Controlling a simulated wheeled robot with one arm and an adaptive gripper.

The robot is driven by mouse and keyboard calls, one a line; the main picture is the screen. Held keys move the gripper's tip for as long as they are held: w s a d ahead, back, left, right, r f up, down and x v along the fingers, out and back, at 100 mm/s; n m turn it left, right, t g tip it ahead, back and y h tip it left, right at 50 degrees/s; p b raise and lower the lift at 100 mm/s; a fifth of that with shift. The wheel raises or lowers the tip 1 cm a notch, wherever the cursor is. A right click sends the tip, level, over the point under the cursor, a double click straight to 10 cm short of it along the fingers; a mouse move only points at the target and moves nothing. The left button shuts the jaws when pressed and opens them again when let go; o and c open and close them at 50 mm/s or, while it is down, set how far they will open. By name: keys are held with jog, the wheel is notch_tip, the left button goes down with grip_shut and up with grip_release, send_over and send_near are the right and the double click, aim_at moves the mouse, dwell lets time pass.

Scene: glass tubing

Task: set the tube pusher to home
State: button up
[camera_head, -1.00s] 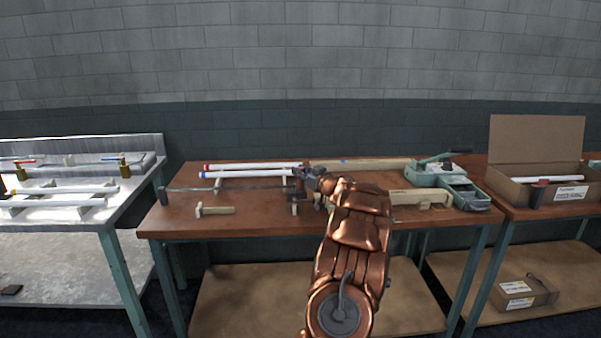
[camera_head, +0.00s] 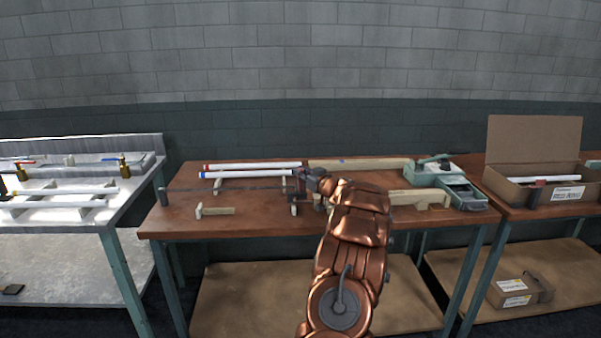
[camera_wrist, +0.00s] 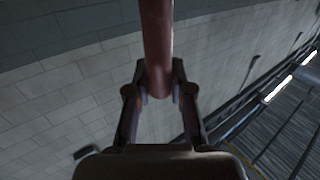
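The tube pusher's long thin dark rail (camera_head: 225,188) lies along the left half of the brown workbench, ending at a dark post (camera_head: 163,196) on the left. A dark upright part (camera_head: 300,178) stands at the rail's right end, close by my gripper (camera_head: 316,184) and partly hidden by it. In the wrist view, my gripper (camera_wrist: 160,97) has its two fingertips closed against the sides of a reddish-brown round bar (camera_wrist: 157,40). The bar looks like the pusher's handle; its far end is out of view.
Two white tubes (camera_head: 250,174) with red and blue ends lie behind the rail. A wooden block (camera_head: 420,198) and a green machine (camera_head: 445,177) are at the right. An open cardboard box (camera_head: 508,192) stands on the right bench.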

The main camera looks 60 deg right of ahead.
jog(key=o, duration=0.5)
jog(key=shift+c, duration=0.2)
jog(key=shift+s, duration=0.1)
jog(key=v, duration=1.2)
